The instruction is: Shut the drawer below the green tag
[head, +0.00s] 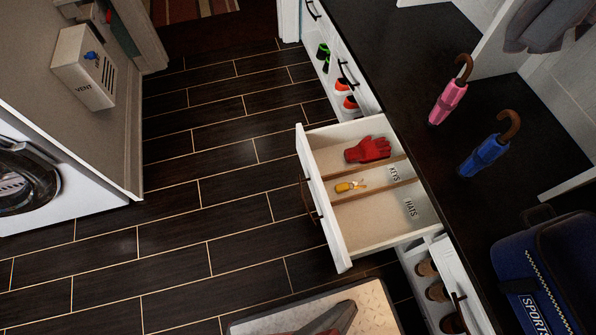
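A white drawer (338,245) is pulled far out from the cabinet under the black counter, its front and dark handle toward the left. Dividers split its inside into compartments. A red glove (368,150) lies in the far one, keys with a yellow fob (350,186) in the middle one, and the near one looks empty. Labels inside read "KEYS" and "HATS". I cannot make out a green tag for certain. Green-and-white shoes (323,56) show in the cabinet front farther back. My gripper is not in view.
Orange shoes (350,101) and brown shoes (437,291) sit in the cabinet's shoe compartments. A pink umbrella (448,101), blue umbrella (484,155) and blue bag (548,272) are on the counter (400,60). The dark floor (200,220) left is clear.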

